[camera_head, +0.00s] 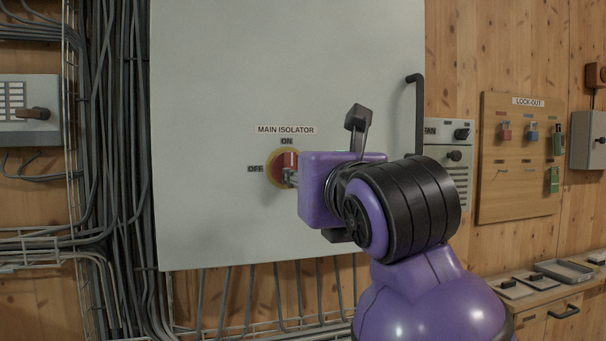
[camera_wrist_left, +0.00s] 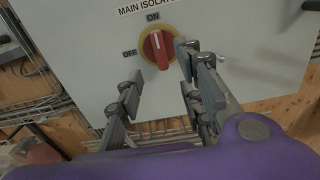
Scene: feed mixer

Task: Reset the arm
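The main isolator is a red rotary knob on a yellow disc (camera_head: 275,170), on a large grey cabinet door. ON is marked above it and OFF to its left. In the left wrist view the red handle (camera_wrist_left: 159,50) stands upright, its white mark towards ON. My left gripper (camera_head: 290,178) is at the knob in the head view, its purple arm coming from the lower right. In the left wrist view its fingers (camera_wrist_left: 162,65) are spread with nothing gripped, either side of the handle's lower end. I cannot tell whether a finger touches the knob. My right gripper is in neither view.
The grey cabinet (camera_head: 215,90) has a black handle (camera_head: 416,112) at its right. Beyond are a fan box (camera_head: 450,140) and a lock-out board (camera_head: 520,185) with padlocks. A low cabinet (camera_head: 560,315) stands lower right. Cables (camera_head: 120,150) run down the left.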

